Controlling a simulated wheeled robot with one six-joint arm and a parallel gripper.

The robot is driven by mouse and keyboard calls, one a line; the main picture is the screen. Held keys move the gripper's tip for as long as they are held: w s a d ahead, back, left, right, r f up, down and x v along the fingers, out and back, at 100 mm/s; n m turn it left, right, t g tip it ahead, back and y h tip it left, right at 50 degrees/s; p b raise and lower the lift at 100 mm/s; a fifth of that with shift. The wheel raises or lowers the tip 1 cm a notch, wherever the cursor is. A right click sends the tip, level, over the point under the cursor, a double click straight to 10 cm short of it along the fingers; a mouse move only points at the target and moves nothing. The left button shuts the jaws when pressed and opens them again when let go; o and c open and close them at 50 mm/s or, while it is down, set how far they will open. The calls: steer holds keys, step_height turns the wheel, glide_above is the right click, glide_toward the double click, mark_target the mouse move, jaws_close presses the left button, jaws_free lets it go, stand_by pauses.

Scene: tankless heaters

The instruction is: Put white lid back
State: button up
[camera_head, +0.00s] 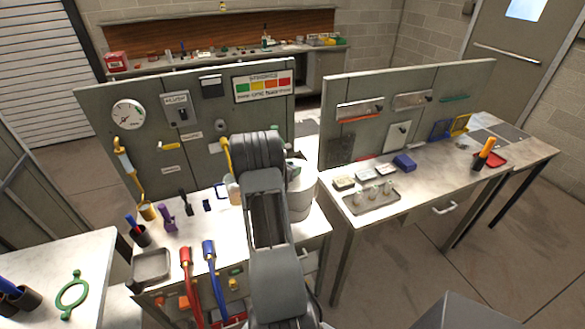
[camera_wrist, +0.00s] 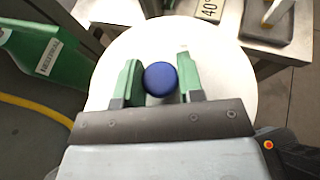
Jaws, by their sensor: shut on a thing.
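In the wrist view, the white round lid (camera_wrist: 225,75) fills the middle, with a round blue knob (camera_wrist: 161,79) at its centre. My gripper (camera_wrist: 158,74) has its green fingers on either side of the knob and is shut on it. In the head view, a white round body (camera_head: 302,192) shows beside my arm, at the right end of the left bench. My arm hides my gripper and most of that area there. I cannot tell whether the lid rests on anything.
A grey upright panel (camera_head: 190,130) with a gauge and switches stands behind the left bench. The right bench holds a tray (camera_head: 371,201) of small items. A green part (camera_wrist: 45,60) and yellow hose (camera_wrist: 35,108) lie left in the wrist view.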

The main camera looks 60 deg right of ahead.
steer(key=shift+f+b, duration=0.6)
steer(key=shift+b, duration=0.05)
steer(key=o, duration=1.1)
steer(key=shift+c, duration=0.2)
steer(key=shift+a, duration=0.1)
steer(key=b+v, duration=0.2)
steer(key=v, duration=1.1)
steer(key=shift+a+r+b, duration=0.2)
steer(key=shift+a+b, duration=0.15)
steer(key=shift+w, duration=0.1)
